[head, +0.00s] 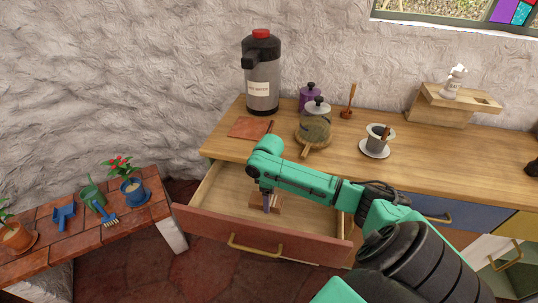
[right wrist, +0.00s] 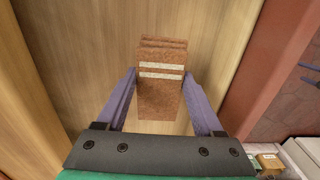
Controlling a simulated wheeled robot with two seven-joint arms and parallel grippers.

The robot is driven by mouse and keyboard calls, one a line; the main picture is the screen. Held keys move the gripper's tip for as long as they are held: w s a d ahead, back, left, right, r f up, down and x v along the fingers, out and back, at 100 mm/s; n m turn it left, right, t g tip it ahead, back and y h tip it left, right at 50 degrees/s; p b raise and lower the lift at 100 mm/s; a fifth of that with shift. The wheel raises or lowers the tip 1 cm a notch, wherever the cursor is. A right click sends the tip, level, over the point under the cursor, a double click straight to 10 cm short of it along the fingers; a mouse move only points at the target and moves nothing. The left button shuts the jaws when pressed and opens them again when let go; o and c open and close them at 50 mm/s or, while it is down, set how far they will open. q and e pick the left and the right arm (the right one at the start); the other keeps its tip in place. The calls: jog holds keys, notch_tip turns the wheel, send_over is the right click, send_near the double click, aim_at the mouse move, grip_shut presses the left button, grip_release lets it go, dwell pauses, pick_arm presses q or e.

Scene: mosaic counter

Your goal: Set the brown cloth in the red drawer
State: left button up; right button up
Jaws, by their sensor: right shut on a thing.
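The red drawer (head: 210,225) is pulled open below the counter, and its pale wooden inside is visible. The brown cloth (right wrist: 160,100) is folded and has two pale stripes. My right gripper (head: 267,205) reaches down into the open drawer. In the right wrist view, the gripper's purple fingers (right wrist: 160,95) stand on either side of the cloth, and it is shut on it. The cloth (head: 277,202) also shows in the head view, low inside the drawer; whether it touches the drawer floor is not clear. My left gripper is out of view.
The wooden counter (head: 460,165) holds a dispenser (head: 262,85), a flat brown square (head: 249,128), a lidded pot, a cup on a saucer (head: 374,150) and a soap bottle. A brick bench (head: 75,235) with plants and garden tools stands left of the drawer.

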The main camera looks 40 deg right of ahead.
aim_at(269, 216)
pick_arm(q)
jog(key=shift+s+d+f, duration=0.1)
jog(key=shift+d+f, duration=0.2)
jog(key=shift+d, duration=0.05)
pick_arm(e)
notch_tip(269, 216, down, 6)
jog(key=shift+f, duration=0.25)
jog(key=shift+f, duration=0.1)
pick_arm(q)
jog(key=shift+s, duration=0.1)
pick_arm(e)
jog(key=o, duration=1.3)
notch_tip(269, 216, up, 12)
jog(key=shift+r, duration=0.2)
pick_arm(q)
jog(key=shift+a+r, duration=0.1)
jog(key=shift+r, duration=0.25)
